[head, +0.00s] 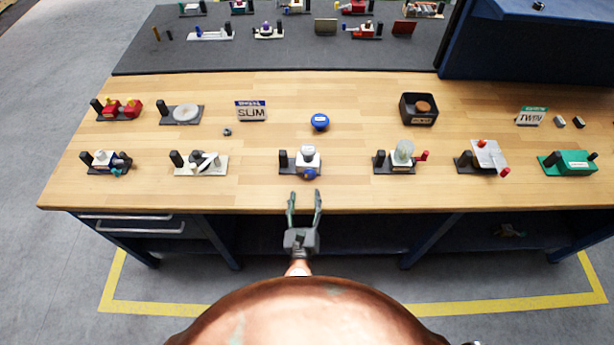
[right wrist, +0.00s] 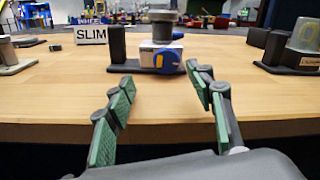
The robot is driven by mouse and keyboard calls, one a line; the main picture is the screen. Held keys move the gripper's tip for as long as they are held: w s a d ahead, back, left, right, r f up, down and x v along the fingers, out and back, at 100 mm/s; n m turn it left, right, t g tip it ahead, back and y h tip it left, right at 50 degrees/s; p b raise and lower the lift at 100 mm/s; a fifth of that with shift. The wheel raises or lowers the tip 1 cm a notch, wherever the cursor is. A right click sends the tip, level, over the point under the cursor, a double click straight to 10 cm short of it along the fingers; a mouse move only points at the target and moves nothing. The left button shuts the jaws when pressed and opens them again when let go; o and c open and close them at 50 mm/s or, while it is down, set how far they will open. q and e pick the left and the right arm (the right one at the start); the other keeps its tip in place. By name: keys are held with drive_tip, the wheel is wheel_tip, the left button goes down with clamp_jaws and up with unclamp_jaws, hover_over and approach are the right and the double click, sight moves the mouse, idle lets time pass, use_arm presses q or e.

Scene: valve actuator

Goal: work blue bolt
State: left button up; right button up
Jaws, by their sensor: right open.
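A small device with a white and grey body (head: 307,155) stands on a black base near the table's front edge, in the middle of the head view. A blue part (head: 310,173) sits on its front face; in the right wrist view it shows as a blue piece (right wrist: 168,61) with a yellow mark. I cannot tell its exact shape. My right gripper (head: 305,195) is open and empty at the table's front edge, just in front of the device and apart from it. Its green-padded fingers (right wrist: 158,78) point at the device. My left gripper is not in view.
A black post (head: 284,164) stands on the left of the base. Similar devices line the front row, including a white one (head: 203,161) and one with a clear dome (head: 403,154). Behind are a round blue object (head: 320,122) and a SLIM sign (head: 251,110).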

sight(309, 176)
drive_tip(key=w, duration=0.2)
drive_tip(key=shift+w+d, duration=0.35)
drive_tip(key=shift+d, duration=0.05)
drive_tip(key=w, duration=0.3)
drive_tip(key=shift+w+d, duration=0.2)
drive_tip(key=shift+d, duration=0.1)
drive_tip(key=shift+w, duration=0.4)
drive_tip(key=c, duration=1.1)
drive_tip(key=shift+a, duration=0.25)
drive_tip(key=shift+c, duration=0.3)
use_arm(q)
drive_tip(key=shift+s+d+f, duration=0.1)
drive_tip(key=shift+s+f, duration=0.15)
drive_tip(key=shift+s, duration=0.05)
use_arm(e)
drive_tip(key=shift+d+m, duration=0.15)
drive_tip(key=shift+m, duration=0.15)
